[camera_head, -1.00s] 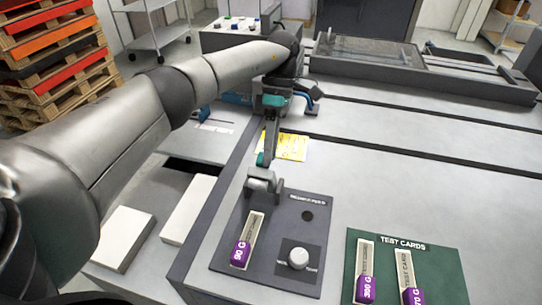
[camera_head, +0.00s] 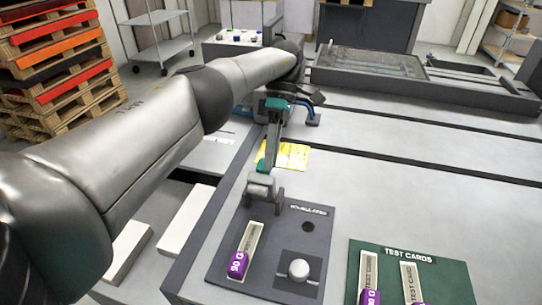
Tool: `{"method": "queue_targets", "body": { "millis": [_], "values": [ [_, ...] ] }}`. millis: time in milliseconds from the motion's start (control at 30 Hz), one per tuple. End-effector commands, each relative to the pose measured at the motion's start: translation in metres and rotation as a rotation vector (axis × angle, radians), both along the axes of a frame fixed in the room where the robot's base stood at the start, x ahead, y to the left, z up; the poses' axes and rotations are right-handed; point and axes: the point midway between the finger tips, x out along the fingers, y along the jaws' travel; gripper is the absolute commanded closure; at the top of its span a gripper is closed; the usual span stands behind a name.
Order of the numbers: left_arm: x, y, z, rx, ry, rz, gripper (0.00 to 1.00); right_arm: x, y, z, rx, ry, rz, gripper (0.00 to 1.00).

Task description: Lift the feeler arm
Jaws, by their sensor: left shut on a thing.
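The feeler arm (camera_head: 269,152) is a dark grey bar with teal along it. It rises from a grey hinge block (camera_head: 262,186) at the top of a dark panel. My left gripper (camera_head: 275,112), dark with a teal part, is shut on the upper end of the feeler arm. The fingers are small and partly hidden, so the exact contact is unclear. My right gripper is out of view.
The dark panel (camera_head: 226,262) holds a purple-ended 90 G card (camera_head: 237,263) in a slot and a white round knob (camera_head: 299,269). A green TEST CARDS board (camera_head: 390,290) stands at the right. A yellow note (camera_head: 293,156) lies behind the feeler arm.

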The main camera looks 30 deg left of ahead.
Motion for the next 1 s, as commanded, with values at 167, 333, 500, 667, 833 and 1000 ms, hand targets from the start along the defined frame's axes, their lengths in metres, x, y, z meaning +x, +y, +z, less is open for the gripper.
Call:
{"method": "queue_targets", "body": {
  "millis": [167, 333, 500, 667, 833, 1000],
  "values": [
    [-0.001, -0.001, -0.021, 0.011, -0.006, -0.002, 1.0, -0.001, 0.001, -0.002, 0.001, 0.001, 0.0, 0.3],
    [-0.001, -0.001, -0.021, 0.011, -0.005, -0.002, 0.58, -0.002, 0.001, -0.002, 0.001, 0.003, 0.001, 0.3],
    [-0.001, 0.0, -0.021, 0.012, -0.005, -0.001, 0.53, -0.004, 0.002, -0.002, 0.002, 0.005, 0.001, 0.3],
    [-0.001, 0.0, -0.02, 0.012, -0.005, 0.001, 0.53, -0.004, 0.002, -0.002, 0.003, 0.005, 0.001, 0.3],
    [-0.001, 0.001, -0.019, 0.012, -0.005, 0.003, 0.53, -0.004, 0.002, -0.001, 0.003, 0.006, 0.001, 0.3],
    [-0.001, 0.001, -0.005, 0.013, -0.007, 0.004, 0.53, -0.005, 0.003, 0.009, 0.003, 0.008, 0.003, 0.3]
  ]
}}
